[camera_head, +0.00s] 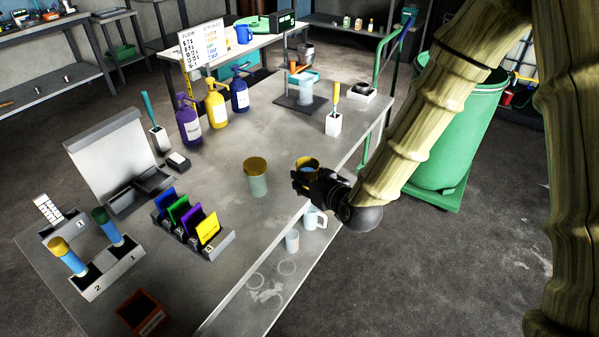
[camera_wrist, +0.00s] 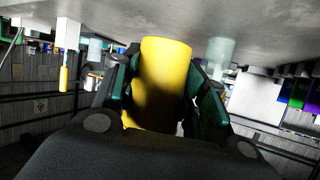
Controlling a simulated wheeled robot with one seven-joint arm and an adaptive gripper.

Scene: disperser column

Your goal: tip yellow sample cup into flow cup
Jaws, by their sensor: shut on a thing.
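My gripper (camera_head: 312,180) is shut on the yellow sample cup (camera_head: 307,162) above the table's right edge. The cup's open top shows something blue inside. In the wrist view the yellow cup (camera_wrist: 162,80) sits between the teal-padded fingers (camera_wrist: 165,95). A stand with a black base (camera_head: 300,104) holds a pale translucent cup (camera_head: 305,92) at the table's far end. It may be the flow cup, but I cannot tell for sure.
Purple, yellow (camera_head: 216,108) and blue pump bottles stand at the back left. A rack of coloured cards (camera_head: 195,225) and a two-slot holder with tubes (camera_head: 105,268) are at the front left. A white brush holder (camera_head: 333,124) stands near the right edge. A green bin (camera_head: 440,150) is beyond.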

